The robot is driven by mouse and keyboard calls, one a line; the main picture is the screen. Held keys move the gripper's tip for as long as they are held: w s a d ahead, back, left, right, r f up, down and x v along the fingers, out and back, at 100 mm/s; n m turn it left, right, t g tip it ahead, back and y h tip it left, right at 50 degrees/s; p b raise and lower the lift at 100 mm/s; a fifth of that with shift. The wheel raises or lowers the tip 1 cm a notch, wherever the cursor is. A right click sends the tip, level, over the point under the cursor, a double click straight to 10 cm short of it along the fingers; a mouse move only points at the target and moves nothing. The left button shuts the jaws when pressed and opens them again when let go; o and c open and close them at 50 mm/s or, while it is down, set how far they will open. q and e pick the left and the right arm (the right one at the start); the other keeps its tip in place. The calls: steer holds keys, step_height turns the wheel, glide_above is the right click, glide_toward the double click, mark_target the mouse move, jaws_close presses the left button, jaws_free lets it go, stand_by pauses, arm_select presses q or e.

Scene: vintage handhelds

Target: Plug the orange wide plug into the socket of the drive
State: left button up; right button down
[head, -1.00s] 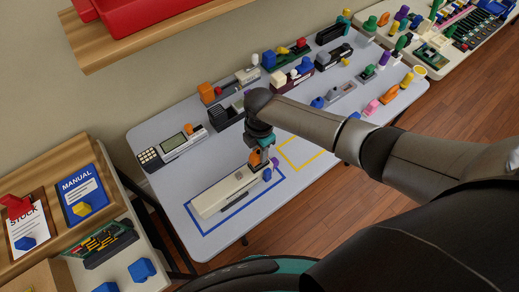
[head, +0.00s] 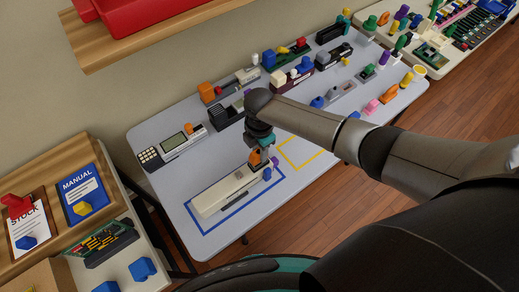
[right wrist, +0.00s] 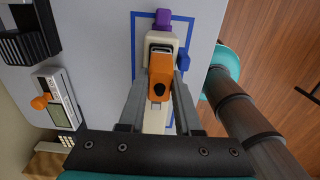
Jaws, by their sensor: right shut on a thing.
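The drive (head: 217,199) is a long beige box inside a blue outline on the grey table. It also shows in the right wrist view (right wrist: 153,115), with a dark socket opening (right wrist: 161,47) near its far end. My right gripper (right wrist: 159,88) is shut on the orange wide plug (right wrist: 160,70), over that end of the drive. In the head view the plug (head: 254,158) shows just below the gripper (head: 264,155). The plug's front overlaps the near edge of the opening; I cannot tell whether they touch. My left gripper is not in view.
A purple plug (right wrist: 163,18) and a blue plug (right wrist: 184,60) sit at the drive's socket end. A handheld with a keypad (head: 172,148) lies to the left. Several devices and plugs fill the back. The yellow outline (head: 301,152) is empty.

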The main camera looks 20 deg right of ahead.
steer(key=shift+f+b, duration=0.9)
steer(key=shift+f, duration=0.3)
steer(key=c, duration=0.5)
jaws_free()
steer(key=shift+r, duration=0.15)
step_height(320, 180, up, 15)
steer(key=shift+p, duration=1.2)
